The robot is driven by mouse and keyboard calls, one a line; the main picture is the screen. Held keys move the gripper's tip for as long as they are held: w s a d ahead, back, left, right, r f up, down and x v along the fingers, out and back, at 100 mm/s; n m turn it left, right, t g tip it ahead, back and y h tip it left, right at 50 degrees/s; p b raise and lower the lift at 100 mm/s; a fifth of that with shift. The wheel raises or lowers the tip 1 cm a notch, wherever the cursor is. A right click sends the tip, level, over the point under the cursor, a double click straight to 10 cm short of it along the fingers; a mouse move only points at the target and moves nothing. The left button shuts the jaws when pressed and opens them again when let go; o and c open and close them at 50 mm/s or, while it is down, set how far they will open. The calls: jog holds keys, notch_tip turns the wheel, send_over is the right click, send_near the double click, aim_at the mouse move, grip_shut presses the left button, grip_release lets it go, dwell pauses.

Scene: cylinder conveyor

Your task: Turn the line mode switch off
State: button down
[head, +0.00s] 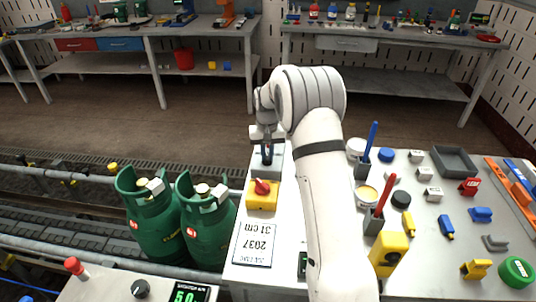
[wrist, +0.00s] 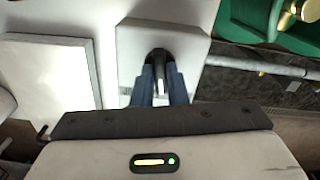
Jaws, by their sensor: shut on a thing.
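A light grey switch box (head: 275,174) with a dark knob stands at the left part of the near table, below my gripper (head: 266,150). In the wrist view the switch box (wrist: 127,52) lies beyond the fingers, and its dark knob (wrist: 158,56) with a pale bar sits between the fingertips. My gripper (wrist: 160,82) is shut on this knob. The fingers hide part of the knob, and I cannot read any mode marks on the box.
A yellow box with a red knob (head: 262,187) stands just in front of the switch box. A sign (head: 255,244) lies nearer. Two green gas cylinders (head: 205,225) stand on the conveyor at left. Pens, cups and small blocks crowd the table's right.

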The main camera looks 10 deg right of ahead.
aim_at(267, 156)
jog(key=shift+m, duration=1.1)
jog(key=c, duration=1.4)
grip_release()
jog(key=shift+c, duration=0.2)
jog(key=shift+r+b, duration=0.3)
jog(key=shift+r, duration=3.6)
